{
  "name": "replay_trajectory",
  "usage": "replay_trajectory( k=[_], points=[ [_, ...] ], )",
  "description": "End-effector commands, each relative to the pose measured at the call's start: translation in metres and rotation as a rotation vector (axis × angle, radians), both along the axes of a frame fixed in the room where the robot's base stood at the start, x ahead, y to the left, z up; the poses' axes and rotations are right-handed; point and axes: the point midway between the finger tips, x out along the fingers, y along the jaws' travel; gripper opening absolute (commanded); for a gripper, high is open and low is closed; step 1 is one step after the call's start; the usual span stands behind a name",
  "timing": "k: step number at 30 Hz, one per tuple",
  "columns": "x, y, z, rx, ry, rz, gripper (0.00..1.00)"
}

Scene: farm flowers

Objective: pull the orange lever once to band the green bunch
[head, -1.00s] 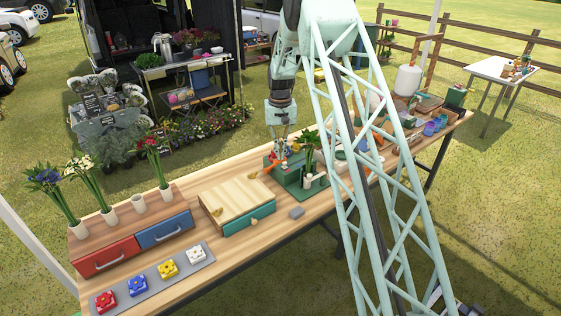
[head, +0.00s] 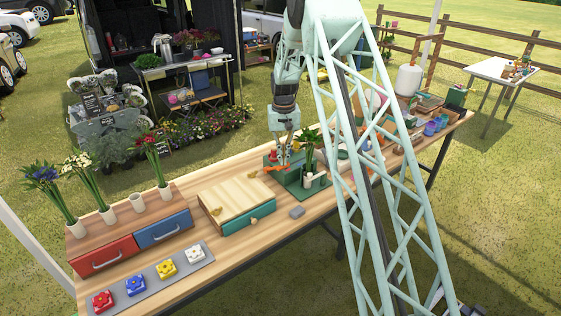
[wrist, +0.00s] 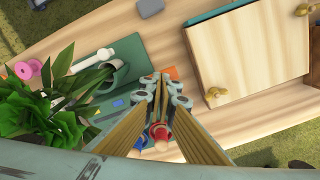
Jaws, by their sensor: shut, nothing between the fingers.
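The orange lever (head: 273,168) sits at the left side of the green banding machine (head: 291,177). In the wrist view a small part of the lever (wrist: 173,73) shows beside my fingertips. My gripper (head: 284,161) points down at the lever, its fingertips (wrist: 162,80) together with nothing between them. Whether they touch the lever I cannot tell. The green bunch (head: 309,143) stands upright at the machine's right; its leaves (wrist: 45,112) fill the left of the wrist view. A red knob (wrist: 159,131) and a blue one (wrist: 139,142) show partly behind the fingers.
A wooden box (head: 234,199) with a teal drawer stands left of the machine. Further left are flower vases on a drawer unit (head: 134,238) and a grey tray (head: 151,283) of coloured blocks. A grey block (head: 297,212) lies in front. Several pots stand at the right.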

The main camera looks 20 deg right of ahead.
Motion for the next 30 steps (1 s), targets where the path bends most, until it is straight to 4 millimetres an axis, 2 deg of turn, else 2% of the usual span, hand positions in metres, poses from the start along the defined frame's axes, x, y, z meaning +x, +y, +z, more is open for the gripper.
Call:
replay_trajectory(
  k=[19, 30],
  points=[
    [-0.006, -0.001, -0.006, 0.001, 0.002, 0.000, 0.00],
    [-0.013, -0.002, -0.021, 0.000, 0.001, 0.000, 0.00]
  ],
)
